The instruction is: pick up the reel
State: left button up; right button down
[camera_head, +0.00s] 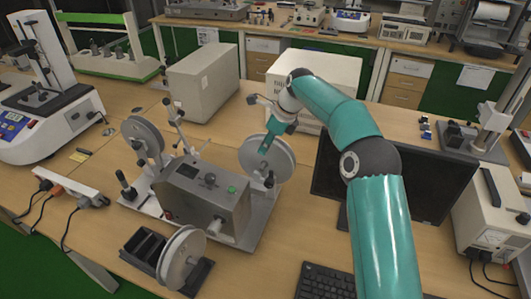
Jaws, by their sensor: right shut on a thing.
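A pale grey reel (284,168) is on the right side of a grey winding machine (205,190) on the wooden table. My right gripper (264,151), at the end of the teal arm, is shut on this reel near its middle, and its fingers cover part of the disc. I cannot tell whether the reel is clear of the machine. A second reel (143,137) is at the machine's left side. A third reel (182,258) stands upright at the front, beside a black tray (145,252). My left gripper is not in view.
A dark monitor (435,190) stands behind my right arm, with a keyboard (330,284) in front. A beige box (203,82) and a white box (325,75) stand behind the machine. A power strip (66,187) and a white instrument (50,125) are at left.

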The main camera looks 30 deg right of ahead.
aim_at(277, 141)
notch_tip(277, 141, up, 3)
jog(key=shift+r, duration=0.1)
jog(key=shift+s+d+f+b, duration=0.2)
jog(key=shift+s+d+b, duration=0.25)
jog(key=shift+s+d, duration=0.15)
jog(key=shift+s+d+f+b, duration=0.2)
jog(key=shift+s+d+b, duration=0.3)
jog(key=shift+s, duration=0.15)
jog(key=s+d+b, duration=0.3)
jog(key=s+d, duration=0.6)
jog(key=s, duration=0.2)
jog(key=shift+d+r+b, duration=0.2)
jog(key=shift+d+b, duration=0.15)
jog(key=shift+d, duration=0.05)
jog(key=shift+f, duration=0.15)
notch_tip(277, 141, down, 2)
jog(key=shift+f+b, duration=0.15)
jog(key=shift+b, duration=0.65)
